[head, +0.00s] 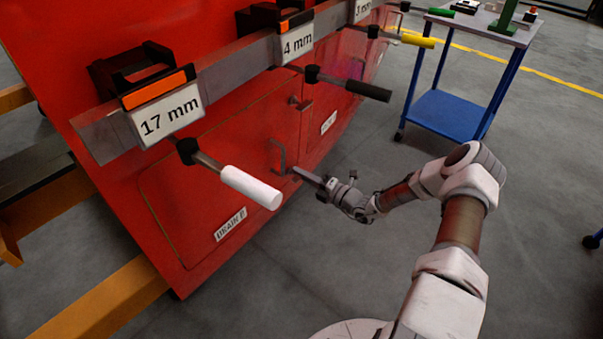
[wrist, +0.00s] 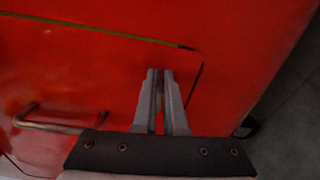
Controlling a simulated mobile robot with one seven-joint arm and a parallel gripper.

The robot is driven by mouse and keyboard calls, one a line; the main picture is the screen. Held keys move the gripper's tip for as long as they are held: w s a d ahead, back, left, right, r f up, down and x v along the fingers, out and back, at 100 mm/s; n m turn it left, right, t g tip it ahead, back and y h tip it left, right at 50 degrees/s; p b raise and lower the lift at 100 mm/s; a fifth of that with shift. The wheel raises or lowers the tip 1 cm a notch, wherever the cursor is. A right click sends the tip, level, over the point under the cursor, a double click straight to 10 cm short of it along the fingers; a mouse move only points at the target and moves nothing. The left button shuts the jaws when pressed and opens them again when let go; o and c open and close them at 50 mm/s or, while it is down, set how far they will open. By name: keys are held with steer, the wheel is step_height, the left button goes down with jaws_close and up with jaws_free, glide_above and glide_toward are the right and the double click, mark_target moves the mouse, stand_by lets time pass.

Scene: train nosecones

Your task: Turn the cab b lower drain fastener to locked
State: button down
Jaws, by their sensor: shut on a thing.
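The red lower drain panel (head: 200,205) carries a white label reading DRAIN B (head: 230,224). My gripper (head: 296,171) is at the panel's right side, just right of its bent metal handle (head: 279,157). In the wrist view, the two grey fingers (wrist: 160,98) point at the red face and are nearly together with a narrow gap. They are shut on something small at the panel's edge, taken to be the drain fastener. The fastener itself is hidden by the fingers, so its turn position cannot be read. The handle also shows at lower left in the wrist view (wrist: 50,126).
Above the panel, a rail holds tags marked 17 mm (head: 170,117), 4 mm (head: 297,44) and 3 mm. Tools with white (head: 250,187), black (head: 368,90) and yellow (head: 417,41) handles stick out. A blue cart (head: 445,113) stands behind right. Grey floor is open at right.

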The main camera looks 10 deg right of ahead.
steer(key=shift+f+m, duration=0.1)
steer(key=shift+m, duration=0.8)
steer(key=c, duration=1)
jaws_free()
steer(key=p+v, duration=0.2)
steer(key=v, duration=1.5)
steer(key=shift+s+d, duration=0.15)
